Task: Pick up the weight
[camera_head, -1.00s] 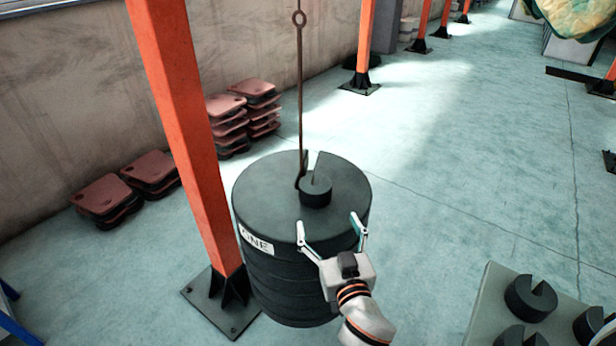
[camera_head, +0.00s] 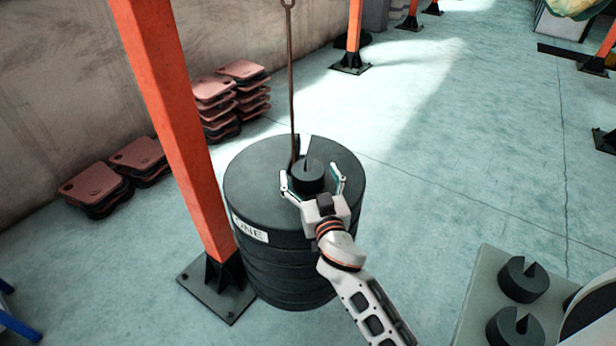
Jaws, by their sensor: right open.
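A small dark slotted weight (camera_head: 308,174) sits on top of the big stack of black slotted discs (camera_head: 252,190), beside the thin hanging rod (camera_head: 291,90). My right gripper (camera_head: 312,180) is open over the stack's top, its two fingers spread to the left and right of the small weight. I cannot tell whether the fingers touch it. More small slotted weights (camera_head: 523,280) stand on a pale block (camera_head: 478,285) at the lower right. My left gripper is not in view.
An orange post (camera_head: 175,130) with a dark base plate (camera_head: 216,290) stands close left of the stack. Reddish plates (camera_head: 240,70) lie in piles along the wall. The floor to the right of the stack is clear.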

